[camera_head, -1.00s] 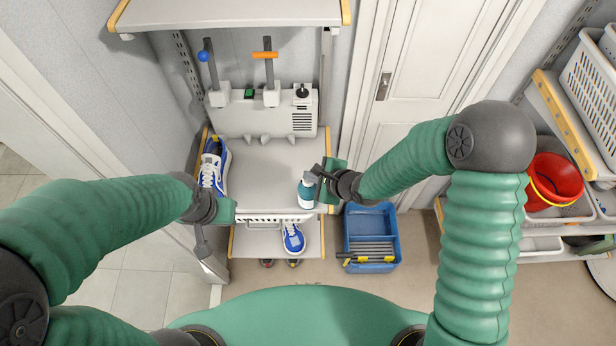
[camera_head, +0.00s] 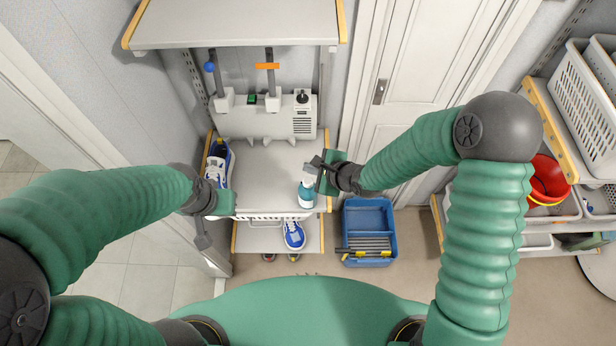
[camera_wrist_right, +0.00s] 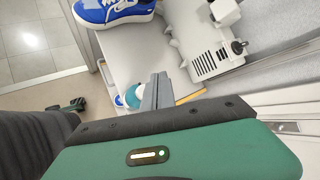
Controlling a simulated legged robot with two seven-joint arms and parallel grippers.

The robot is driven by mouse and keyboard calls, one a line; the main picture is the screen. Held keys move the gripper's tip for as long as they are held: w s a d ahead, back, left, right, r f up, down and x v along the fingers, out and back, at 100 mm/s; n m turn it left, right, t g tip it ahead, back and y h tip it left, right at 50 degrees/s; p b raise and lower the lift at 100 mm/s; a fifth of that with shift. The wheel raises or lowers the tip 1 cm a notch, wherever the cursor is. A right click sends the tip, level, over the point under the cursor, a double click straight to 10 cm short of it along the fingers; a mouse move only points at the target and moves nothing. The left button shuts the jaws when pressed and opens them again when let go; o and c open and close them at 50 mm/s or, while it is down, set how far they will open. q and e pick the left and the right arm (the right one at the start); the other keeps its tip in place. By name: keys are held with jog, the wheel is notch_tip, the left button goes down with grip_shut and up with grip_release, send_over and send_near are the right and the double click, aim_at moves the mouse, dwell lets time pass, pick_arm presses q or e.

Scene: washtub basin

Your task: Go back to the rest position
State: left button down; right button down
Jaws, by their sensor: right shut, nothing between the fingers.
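My right gripper (camera_head: 316,166) is shut and empty, just above and beside the teal bottle (camera_head: 306,196) at the shelf's front right. In the right wrist view its closed fingers (camera_wrist_right: 157,92) hide part of the bottle (camera_wrist_right: 132,97). My left gripper (camera_head: 203,236) hangs at the shelf's front left corner.
A blue and white shoe (camera_head: 217,170) stands on the shelf (camera_head: 270,165), another (camera_head: 293,235) on the lower shelf. A grey device (camera_head: 265,118) stands behind. A blue toolbox (camera_head: 368,218) is on the floor to the right. A red bucket (camera_head: 548,180) is at far right.

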jog(key=shift+f, duration=0.1)
dwell(0.5)
jog(key=shift+d+f, duration=0.2)
jog(key=s+d+f+n+g+h+b, duration=0.1)
jog(key=s+d+f+n+h+b, duration=0.15)
jog(key=d+n+b, duration=0.3)
jog(key=s+d+f+n+g+h+b, duration=0.1)
jog(key=s+d+f+n+h+b, duration=0.1)
jog(key=s+d+f+n+b, duration=0.4)
jog(key=s+d+r+n+g+h+b, duration=0.1)
jog(key=s+d+n+g+b, duration=0.1)
jog(key=s+d+n+b, duration=0.2)
jog(key=s+d+n, duration=0.3)
jog(key=shift+s+r+b, duration=0.15)
jog(key=shift+s+b, duration=0.15)
jog(key=shift+s, duration=0.05)
